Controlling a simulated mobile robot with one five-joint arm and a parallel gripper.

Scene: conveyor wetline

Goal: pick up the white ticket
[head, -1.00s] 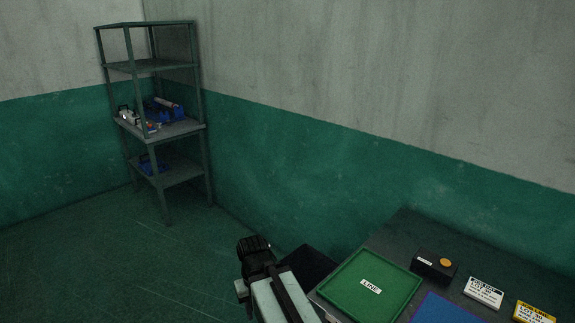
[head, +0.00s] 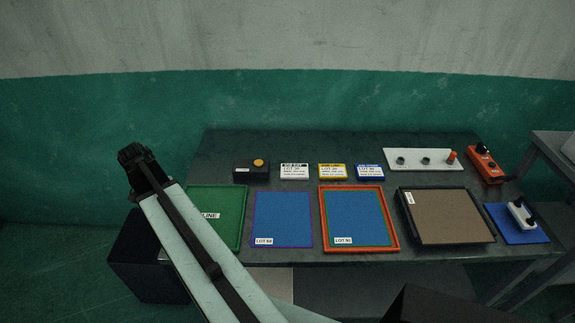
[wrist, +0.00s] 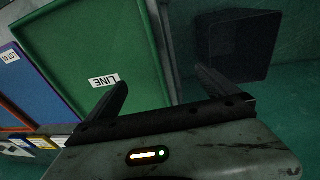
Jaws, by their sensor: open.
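The white ticket (head: 294,171) has a black header band and printed lines. It lies on the dark table between the small black box and the yellow ticket. In the wrist view, a partly cut-off white ticket (wrist: 62,139) shows at the lower left, beside the yellow one. My gripper (head: 132,153) is at the left end of the table in the head view, well left of the ticket. In the wrist view my gripper (wrist: 160,82) is open and empty, with its fingers over the green LINE tray's edge. Nothing is between the fingers but tray and floor.
The table holds a green tray (head: 231,232), a blue pad (head: 283,215), a red-framed tray (head: 391,235), and a brown-based tray (head: 448,213). A black box with an orange button (head: 251,172), a yellow ticket (head: 332,172) and a blue ticket (head: 370,172) flank the white one.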

